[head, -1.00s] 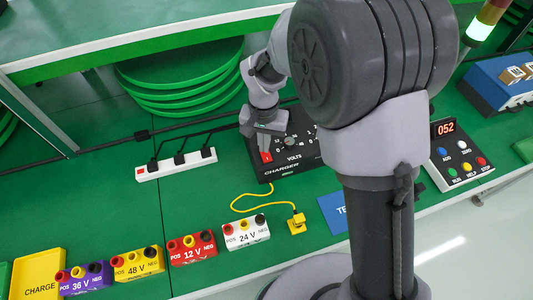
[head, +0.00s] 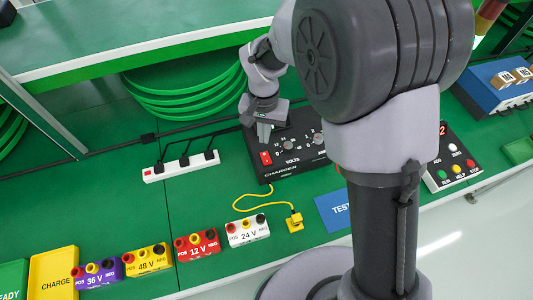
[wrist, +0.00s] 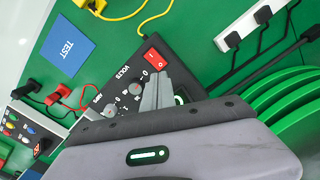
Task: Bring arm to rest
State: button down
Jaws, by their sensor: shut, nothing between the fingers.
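My gripper (head: 264,138) is above the back left part of the black charger box (head: 285,170), just behind its red switch (head: 266,158). In the wrist view, the two grey fingers (wrist: 157,80) are together and empty. The red switch (wrist: 152,57) lies just past their tips, with a gap visible in the head view. The charger's dials (wrist: 109,112) and VOLTS lettering show in the wrist view. My own upper arm hides the right part of the charger in the head view.
A white power strip (head: 181,166) lies left of the charger. A yellow cable runs to a yellow plug (head: 294,222). Several battery blocks, including the white 24 V one (head: 247,231), line the front. A blue TEST mat (head: 334,210) and button panel (head: 450,163) are right.

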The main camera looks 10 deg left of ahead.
jog(key=shift+f, duration=0.1)
jog(key=s+d+r+m+t+y, duration=0.1)
jog(key=s+d+r, duration=0.1)
jog(key=d+r, duration=0.55)
jog(key=s+d+r+m+t+b, duration=0.1)
jog(key=s+d+r+t, duration=0.1)
jog(key=s+d+r, duration=0.2)
jog(key=s+d+r+m+t+y, duration=0.1)
jog(key=s+d+r, duration=0.4)
jog(key=s, duration=0.6)
jog(key=shift+s+d+r+m+t+b, duration=0.25)
jog(key=shift+r+m+t+b, duration=0.1)
jog(key=shift+r+t, duration=0.55)
